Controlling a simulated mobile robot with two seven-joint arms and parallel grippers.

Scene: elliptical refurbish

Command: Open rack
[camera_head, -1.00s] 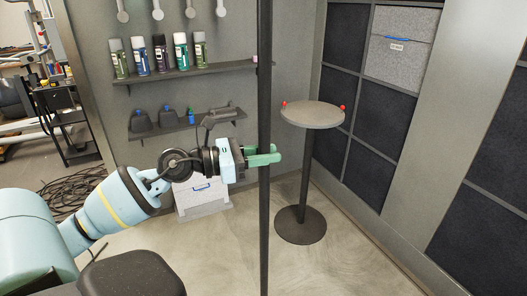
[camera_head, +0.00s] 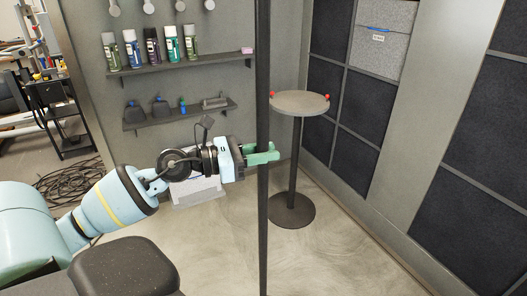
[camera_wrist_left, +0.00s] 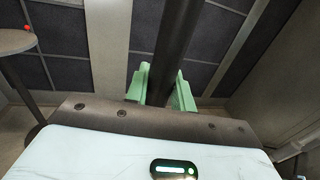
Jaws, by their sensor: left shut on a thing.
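The rack's dark vertical edge or post (camera_head: 262,90) runs from top to bottom in the middle of the head view. My left gripper (camera_head: 264,155) comes in from the left with its green fingers around this post, shut on it. In the left wrist view the post (camera_wrist_left: 176,45) stands between the two green fingers (camera_wrist_left: 162,88). Whether the post belongs to a door or a panel edge I cannot tell. My right gripper is not in view.
A round pedestal table (camera_head: 300,103) with red knobs stands just behind the post. Shelves (camera_head: 180,67) with spray cans hang on the grey wall. A box (camera_head: 196,190) sits on the floor below. The floor at front right is clear.

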